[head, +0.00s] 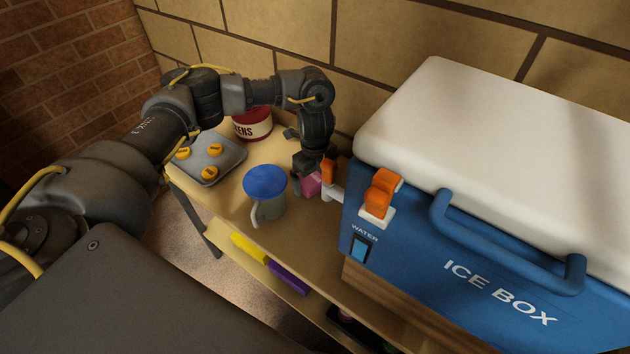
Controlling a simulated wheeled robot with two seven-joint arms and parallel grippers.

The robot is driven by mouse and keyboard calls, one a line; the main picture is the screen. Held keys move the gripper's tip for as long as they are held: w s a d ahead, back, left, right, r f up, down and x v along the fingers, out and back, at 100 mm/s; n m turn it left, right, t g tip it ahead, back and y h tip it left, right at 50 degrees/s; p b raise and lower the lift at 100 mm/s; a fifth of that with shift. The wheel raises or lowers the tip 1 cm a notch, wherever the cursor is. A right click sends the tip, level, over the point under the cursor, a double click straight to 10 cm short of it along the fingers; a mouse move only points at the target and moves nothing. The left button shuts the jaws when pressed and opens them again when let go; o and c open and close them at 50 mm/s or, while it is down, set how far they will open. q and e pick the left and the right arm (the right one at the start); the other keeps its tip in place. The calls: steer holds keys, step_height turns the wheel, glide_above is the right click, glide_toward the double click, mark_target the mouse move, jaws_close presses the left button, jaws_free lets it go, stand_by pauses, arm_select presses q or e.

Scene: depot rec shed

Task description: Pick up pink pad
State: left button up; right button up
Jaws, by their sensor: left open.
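The pink pad (312,184) lies on the wooden table, just left of the ice box tap, and only part of it shows. My left gripper (308,176) points down right at the pad, its jaws open. The gripper and wrist cover part of the pad, so I cannot tell whether the pad is between the fingers or whether they touch it. My right gripper is not in view.
A blue ice box (440,262) with a white lid and orange tap (380,190) fills the right. A blue-topped mug (266,183), a grey tray (226,160) with yellow pieces and a red tin (254,127) share the table (225,198). Yellow and purple items (288,278) lie below.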

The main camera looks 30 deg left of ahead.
mark_target(315, 177)
arm_select(q)
steer(key=c, duration=0.7)
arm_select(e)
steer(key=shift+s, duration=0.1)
arm_select(q)
steer(key=shift+r, duration=0.15)
step_height(315, 177, up, 9)
steer(key=shift+r+p, duration=0.1)
steer(key=shift+p, duration=0.5)
steer(key=shift+r, duration=0.3)
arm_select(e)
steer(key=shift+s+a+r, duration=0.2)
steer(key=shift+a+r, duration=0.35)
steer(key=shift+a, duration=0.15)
arm_select(q)
steer(key=o, duration=0.4)
steer(key=c, duration=0.3)
